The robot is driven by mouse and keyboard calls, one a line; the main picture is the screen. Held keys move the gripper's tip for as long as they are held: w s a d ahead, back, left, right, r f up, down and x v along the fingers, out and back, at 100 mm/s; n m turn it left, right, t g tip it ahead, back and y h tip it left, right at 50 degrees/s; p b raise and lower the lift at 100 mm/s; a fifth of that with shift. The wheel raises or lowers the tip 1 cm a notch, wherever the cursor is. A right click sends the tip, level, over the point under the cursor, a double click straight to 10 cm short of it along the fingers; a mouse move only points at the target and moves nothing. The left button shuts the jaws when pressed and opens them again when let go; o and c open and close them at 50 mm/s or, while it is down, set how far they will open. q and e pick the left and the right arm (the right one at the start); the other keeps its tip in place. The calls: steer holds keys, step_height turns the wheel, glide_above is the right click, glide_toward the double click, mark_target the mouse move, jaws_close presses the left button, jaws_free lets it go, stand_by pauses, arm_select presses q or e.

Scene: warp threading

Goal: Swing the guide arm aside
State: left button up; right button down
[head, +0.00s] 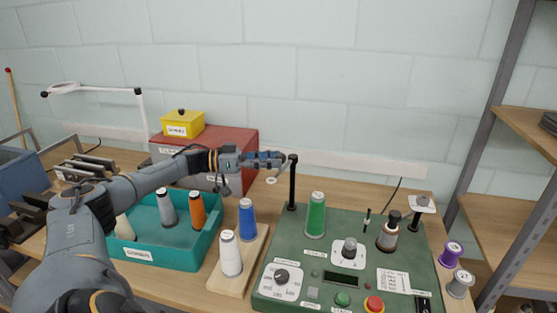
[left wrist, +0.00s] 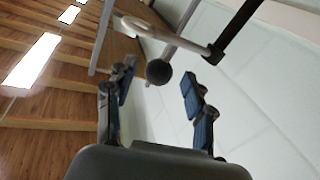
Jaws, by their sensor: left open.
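The guide arm (head: 284,161) sits at the top of a black upright post (head: 292,186) at the back left of the green machine. A small pale ring (head: 271,180) hangs just left of the post. My left gripper (head: 270,159) reaches in from the left at the height of the post's top, its fingers hiding part of the guide arm. In the left wrist view, a black ball knob (left wrist: 159,72) on a grey rod shows between the two open blue-padded fingers. I cannot tell whether they touch it. My right gripper is not in view.
The green machine (head: 325,245) carries a green spool (head: 316,215), knobs and buttons. A wooden block (head: 240,272) with white and blue spools stands left of it. A teal bin (head: 165,254) lies below my left arm. A red box (head: 240,149) is behind it.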

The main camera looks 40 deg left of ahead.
arm_select(q)
steer(key=v, duration=1)
steer(key=shift+a, duration=0.2)
steer(key=shift+s, duration=0.1)
